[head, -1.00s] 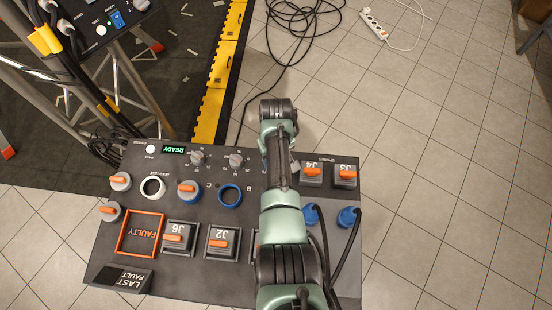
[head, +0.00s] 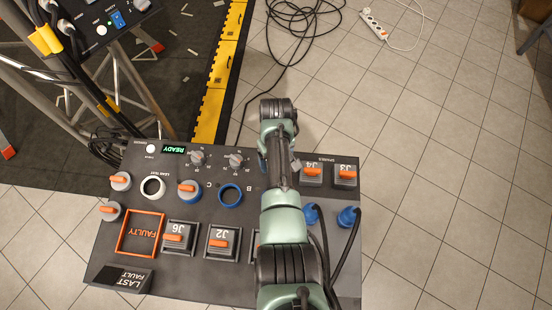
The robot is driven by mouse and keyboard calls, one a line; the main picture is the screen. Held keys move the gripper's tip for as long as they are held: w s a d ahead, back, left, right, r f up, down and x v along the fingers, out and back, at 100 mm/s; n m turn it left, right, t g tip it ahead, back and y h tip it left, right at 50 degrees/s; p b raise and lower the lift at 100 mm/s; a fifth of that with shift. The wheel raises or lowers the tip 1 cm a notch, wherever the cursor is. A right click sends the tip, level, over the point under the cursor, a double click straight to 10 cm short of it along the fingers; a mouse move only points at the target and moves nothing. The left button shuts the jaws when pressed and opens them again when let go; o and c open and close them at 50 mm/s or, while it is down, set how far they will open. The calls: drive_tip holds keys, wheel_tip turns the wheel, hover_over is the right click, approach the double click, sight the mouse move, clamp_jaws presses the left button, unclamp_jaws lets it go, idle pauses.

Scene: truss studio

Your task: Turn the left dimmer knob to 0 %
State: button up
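Two small grey dimmer knobs with printed scales sit near the far edge of the dark panel (head: 140,210), one more to the left in the picture (head: 197,158) and one more to the right (head: 236,160). The panel's lettering is upside down from here. Their exact settings are too small to read. My arm reaches over the panel to the right of both knobs, and its wrist folds down beyond the far edge. The rest of the gripper is hidden under the arm, apart from both knobs.
Orange-handled connectors, such as J6 (head: 178,237) and J2 (head: 222,242), and blue sockets crowd the panel. Blue plugs with black cables (head: 347,217) stand at the right. A truss (head: 130,85) rises behind left.

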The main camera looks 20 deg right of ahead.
drive_tip(key=shift+r, duration=0.1)
wheel_tip(320, 180, up, 13)
drive_tip(key=shift+p, duration=0.3)
idle(0.6)
